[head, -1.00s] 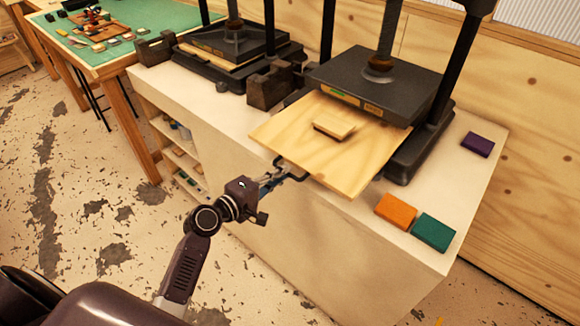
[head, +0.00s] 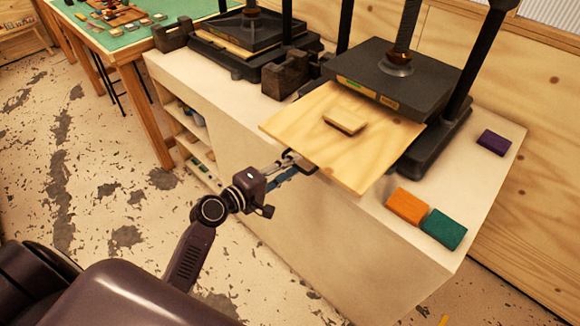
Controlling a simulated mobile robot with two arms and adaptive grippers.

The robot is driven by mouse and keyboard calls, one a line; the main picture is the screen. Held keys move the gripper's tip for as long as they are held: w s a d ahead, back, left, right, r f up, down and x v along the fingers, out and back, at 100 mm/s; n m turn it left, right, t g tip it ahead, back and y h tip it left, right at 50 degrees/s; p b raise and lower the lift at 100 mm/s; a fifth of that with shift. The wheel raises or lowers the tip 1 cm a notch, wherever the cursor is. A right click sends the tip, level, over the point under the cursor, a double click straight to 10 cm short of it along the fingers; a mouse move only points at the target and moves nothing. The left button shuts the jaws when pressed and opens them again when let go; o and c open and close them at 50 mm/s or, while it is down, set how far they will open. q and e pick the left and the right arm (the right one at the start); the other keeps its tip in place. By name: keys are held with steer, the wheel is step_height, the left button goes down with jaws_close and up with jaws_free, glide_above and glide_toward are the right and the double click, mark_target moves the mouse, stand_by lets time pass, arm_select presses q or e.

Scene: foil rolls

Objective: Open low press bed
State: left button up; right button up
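The near press (head: 392,72) has a dark plate and a screw post. Its pale wooden bed (head: 350,165) juts out from under the plate over the bench's front edge. A small wooden block (head: 344,121) is on the bed. A dark handle (head: 309,170) shows at the bed's front left edge. My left gripper (head: 286,170) is at this handle, low in front of the bench. Its fingers are small and overlap the handle, so I cannot tell whether they grip it. My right gripper is not in view.
A second press (head: 243,38) stands further left on the pale bench (head: 400,226), with its bed under its plate. Orange (head: 408,205), teal (head: 443,229) and purple (head: 494,142) blocks lie at right. A green-topped table (head: 125,37) is at the back left.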

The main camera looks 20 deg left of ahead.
arm_select(q)
steer(key=v, duration=1.2)
stand_by(0.3)
steer(key=s+f+m+g+y+b, duration=0.1)
steer(key=s+f+g, duration=0.15)
steer(key=f, duration=0.95)
steer(key=s+f+m+g+y, duration=0.2)
steer(key=s+f, duration=0.2)
steer(key=f, duration=0.8)
steer(key=s+f+m+g+y+b, duration=0.15)
steer(key=s+f, duration=0.25)
steer(key=f, duration=0.8)
steer(key=s+d+f+m+g, duration=0.1)
steer(key=s+f+m+g, duration=0.1)
steer(key=s+f+m, duration=0.2)
steer(key=s+d+f+m+g, duration=0.2)
steer(key=s+f+m+g, duration=0.1)
steer(key=s+f, duration=0.7)
steer(key=s+d+f+m+g+b, duration=0.1)
steer(key=s+f+m, duration=0.4)
steer(key=s, duration=0.8)
step_height(320, 180, down, 3)
steer(key=shift+s+d+r+g+y, duration=0.2)
steer(key=shift+s+g+y, duration=0.25)
steer(key=shift+g, duration=0.35)
